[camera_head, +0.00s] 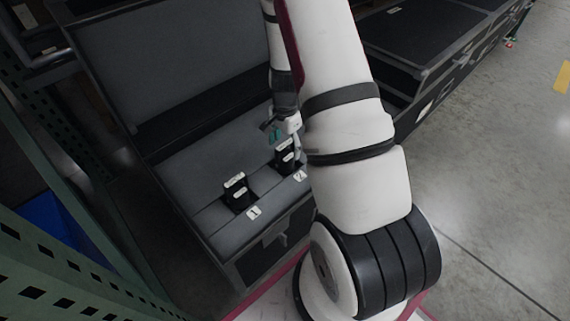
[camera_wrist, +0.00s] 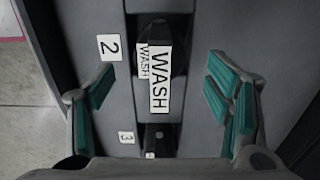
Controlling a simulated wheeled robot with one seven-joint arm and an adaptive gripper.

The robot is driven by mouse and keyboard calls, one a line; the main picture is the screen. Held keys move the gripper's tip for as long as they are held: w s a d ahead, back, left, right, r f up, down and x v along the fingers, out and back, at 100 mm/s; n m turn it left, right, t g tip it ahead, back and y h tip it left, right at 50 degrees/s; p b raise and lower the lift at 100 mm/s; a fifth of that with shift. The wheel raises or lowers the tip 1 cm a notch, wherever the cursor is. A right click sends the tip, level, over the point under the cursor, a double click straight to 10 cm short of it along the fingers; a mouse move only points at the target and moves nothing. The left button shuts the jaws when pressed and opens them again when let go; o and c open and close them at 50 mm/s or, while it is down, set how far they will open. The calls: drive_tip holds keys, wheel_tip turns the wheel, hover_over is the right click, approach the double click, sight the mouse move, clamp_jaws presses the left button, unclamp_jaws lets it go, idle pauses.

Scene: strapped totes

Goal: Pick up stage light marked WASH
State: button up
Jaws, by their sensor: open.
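The stage light marked WASH (camera_wrist: 160,75) is dark with white labels reading WASH, and it sits in a slot of the grey case beside a tag marked 2. In the wrist view it lies between the two teal finger pads of my gripper (camera_wrist: 167,92), which are apart and not touching it. In the head view the light beside tag 2 (camera_head: 284,153) stands just below my gripper (camera_head: 277,133). My arm partly hides the area to its right.
Another dark light (camera_head: 238,194) with a white label stands by tag 1 (camera_head: 254,213), left of the WASH light. A tag marked 3 (camera_wrist: 126,137) shows beside a further dark item (camera_wrist: 158,138). The grey case (camera_head: 190,150) is open. A green rack (camera_head: 70,265) stands at left.

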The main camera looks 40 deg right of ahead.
sight(285, 154)
wheel_tip(285, 154, down, 4)
drive_tip(key=shift+b, duration=0.7)
drive_tip(key=shift+r, duration=0.1)
drive_tip(key=shift+c, duration=0.2)
clamp_jaws()
drive_tip(key=shift+r, duration=0.1)
